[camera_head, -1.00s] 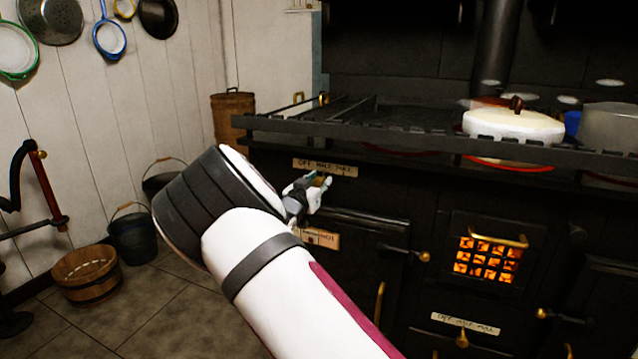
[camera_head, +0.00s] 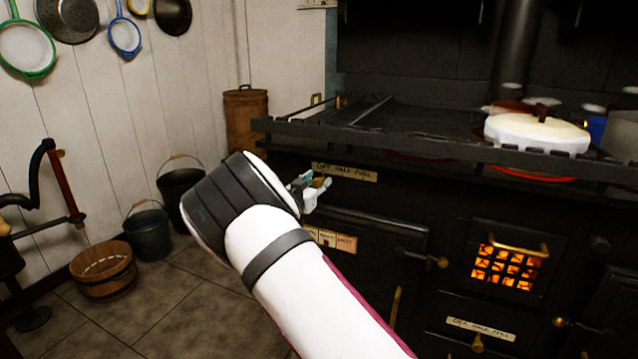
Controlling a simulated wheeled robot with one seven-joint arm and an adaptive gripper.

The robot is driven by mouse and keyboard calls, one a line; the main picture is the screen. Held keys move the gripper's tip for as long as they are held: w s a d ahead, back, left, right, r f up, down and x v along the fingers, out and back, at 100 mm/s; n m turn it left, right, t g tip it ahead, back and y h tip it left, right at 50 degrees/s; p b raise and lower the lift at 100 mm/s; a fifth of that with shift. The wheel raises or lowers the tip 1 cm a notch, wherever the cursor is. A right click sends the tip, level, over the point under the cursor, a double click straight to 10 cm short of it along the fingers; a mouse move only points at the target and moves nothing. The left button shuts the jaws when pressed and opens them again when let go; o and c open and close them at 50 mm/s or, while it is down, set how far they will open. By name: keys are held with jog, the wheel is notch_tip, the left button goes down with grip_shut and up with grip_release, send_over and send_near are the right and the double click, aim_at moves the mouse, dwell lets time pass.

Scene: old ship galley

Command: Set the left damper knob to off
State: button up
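The label strip marked off, half, full (camera_head: 344,171) is on the dark stove front, under the top rail at the left. The left damper knob itself cannot be made out; my gripper and arm cover part of the stove there. My gripper (camera_head: 318,188) is small in view, just below and left of that label, its fingertips toward the stove. I cannot tell whether its fingers are apart or touch anything. A second such label (camera_head: 480,328) sits low on the stove front, with a brass knob (camera_head: 477,343) below it.
The stove top's rail (camera_head: 440,155) juts out above my gripper. A white lidded pot (camera_head: 537,133) stands on top. A glowing fire grate (camera_head: 506,267) is at right. Buckets (camera_head: 148,232) and a wooden tub (camera_head: 103,270) stand on the floor at left; tiles between are clear.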

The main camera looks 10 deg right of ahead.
dwell(0.3)
jog(key=v, duration=1.2)
